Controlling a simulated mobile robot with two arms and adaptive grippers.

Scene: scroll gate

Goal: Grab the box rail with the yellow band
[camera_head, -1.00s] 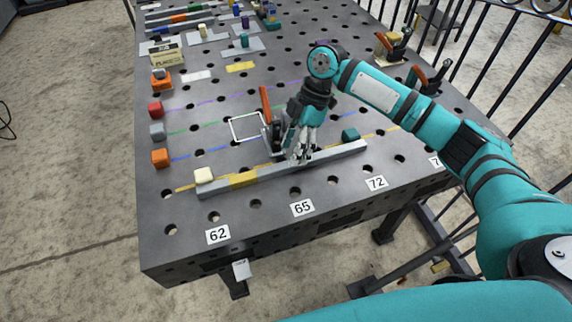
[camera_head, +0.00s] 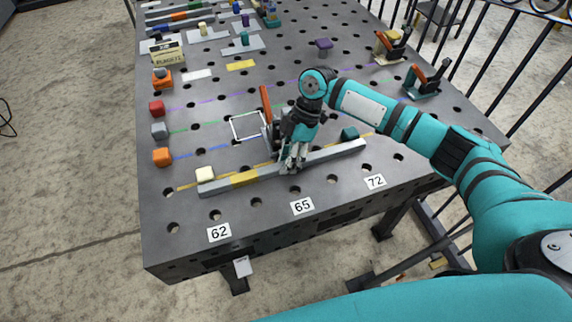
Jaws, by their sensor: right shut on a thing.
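The grey box rail (camera_head: 335,156) lies along the front of the dark perforated table. A yellow band (camera_head: 246,178) wraps it left of its middle. My right gripper (camera_head: 289,167) points down at the rail's middle, right of the yellow band, and is shut on the rail. The fingers hide a short stretch of the rail. My left gripper is not in view.
A clamp with an orange handle (camera_head: 266,104) stands just behind the rail, close to my gripper. A cream block (camera_head: 205,174) and a teal block (camera_head: 349,134) sit near the rail's ends. Coloured blocks line the table's left side. Railings stand beyond the right edge.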

